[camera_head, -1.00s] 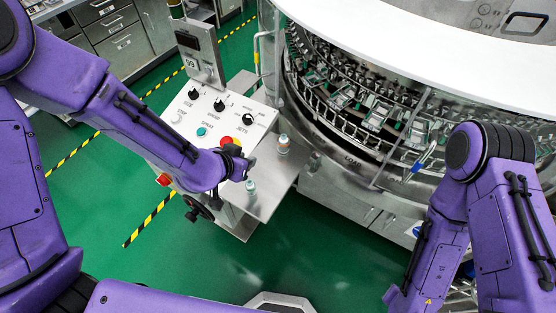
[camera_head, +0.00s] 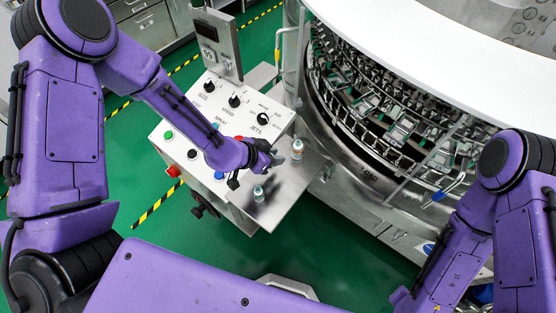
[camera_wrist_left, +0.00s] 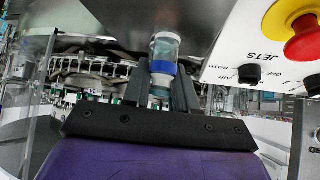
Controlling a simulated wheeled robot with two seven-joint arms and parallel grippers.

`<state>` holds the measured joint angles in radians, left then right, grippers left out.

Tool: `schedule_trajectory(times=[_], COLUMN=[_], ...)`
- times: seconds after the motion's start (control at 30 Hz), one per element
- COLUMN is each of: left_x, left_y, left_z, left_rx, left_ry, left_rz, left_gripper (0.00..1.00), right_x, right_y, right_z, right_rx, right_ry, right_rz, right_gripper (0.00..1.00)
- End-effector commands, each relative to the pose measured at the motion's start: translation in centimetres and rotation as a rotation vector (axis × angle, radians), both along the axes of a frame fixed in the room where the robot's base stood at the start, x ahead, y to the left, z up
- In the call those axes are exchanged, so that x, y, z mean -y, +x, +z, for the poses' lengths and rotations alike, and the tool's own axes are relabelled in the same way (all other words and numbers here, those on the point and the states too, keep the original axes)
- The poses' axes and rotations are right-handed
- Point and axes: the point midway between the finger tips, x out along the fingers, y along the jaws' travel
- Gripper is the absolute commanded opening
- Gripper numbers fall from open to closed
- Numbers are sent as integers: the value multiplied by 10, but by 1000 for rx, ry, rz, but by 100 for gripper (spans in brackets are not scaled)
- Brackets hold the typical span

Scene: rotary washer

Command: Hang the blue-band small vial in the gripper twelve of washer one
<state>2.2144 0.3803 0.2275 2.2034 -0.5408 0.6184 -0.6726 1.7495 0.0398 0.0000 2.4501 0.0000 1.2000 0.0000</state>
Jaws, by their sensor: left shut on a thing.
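My left gripper (camera_head: 287,157) is over the steel shelf beside the control panel. In the left wrist view its fingers (camera_wrist_left: 160,92) are shut on a small clear vial with a blue band (camera_wrist_left: 163,66). In the head view, this vial (camera_head: 297,149) is at the fingertips, apparently still at shelf level; whether it touches the shelf I cannot tell. The rotary washer (camera_head: 345,125) stands at the right, with a ring of metal grippers (camera_head: 400,130) inside its opening. I cannot make out which is gripper twelve. My right arm shows at the right; its gripper is out of frame.
A second small vial (camera_head: 258,195) stands on the steel shelf (camera_head: 285,205), nearer to me. The control panel (camera_head: 225,118) with knobs and buttons is left of the shelf. A vertical rail (camera_head: 400,165) crosses the washer's opening. Green floor is free below the shelf.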

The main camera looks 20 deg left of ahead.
Motion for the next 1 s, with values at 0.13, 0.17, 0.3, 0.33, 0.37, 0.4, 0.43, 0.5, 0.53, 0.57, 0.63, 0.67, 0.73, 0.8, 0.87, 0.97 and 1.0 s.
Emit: schedule_trajectory(times=[0.13, 0.17, 0.3, 0.33, 0.37, 0.4, 0.43, 0.5, 0.53, 0.57, 0.63, 0.67, 0.73, 0.8, 0.87, 0.97, 1.0], left_x=[-5, -6, -8, -7, -7, -7, -7, -7, -7, -7, -7, -7, -7, -7, -7, -7, -7], left_y=[1, 1, 1, 1, 1, 1, 1, 0, 0, 0, 0, 0, 0, 0, 1, 1, 1], left_z=[-31, -36, -39, -37, -37, -37, -37, -39, -40, -41, -43, -42, -41, -41, -41, -41, -40], left_rx=[-2, -2, 0, 0, 0, 0, 0, -1, -1, -1, -1, -1, -1, -1, 0, 0, 0], left_ry=[0, 0, 0, 1, 1, 1, 1, 1, 1, 1, 1, 1, 1, 1, 1, 1, 1], left_rz=[8, 10, 13, 12, 12, 12, 12, 11, 11, 11, 11, 12, 12, 12, 12, 12, 12], left_gripper=[0, 0, 0, 0, 0, 0, 0, 0, 0, 0, 0, 36, 52, 52, 52, 52, 52], right_x=[0, 0, 0, 0, 0, 0, 0, 0, 0, 0, 0, 0, 0, 0, 0, 0, 0], right_y=[0, 0, 0, 0, 0, 0, 0, 0, 0, 0, 0, 0, 0, 0, 0, 0, 0], right_z=[-28, -33, -35, -34, -33, -33, -33, -34, -36, -36, -38, -37, -36, -36, -36, -36, -35], right_rx=[0, 0, 0, 0, 0, 1, 1, 0, 0, 0, 0, 0, 0, 0, 0, 0, 0], right_ry=[0, 0, 0, 0, 0, -1, -1, 0, 0, 0, 0, 0, 0, 0, 0, 0, 0], right_rz=[0, 0, 0, 0, 0, 0, 0, 0, 0, 0, 0, 0, 0, 0, 0, 0, 0], right_gripper=[35, 35, 35, 35, 35, 35, 35, 35, 35, 35, 35, 35, 35, 35, 35, 35, 35])
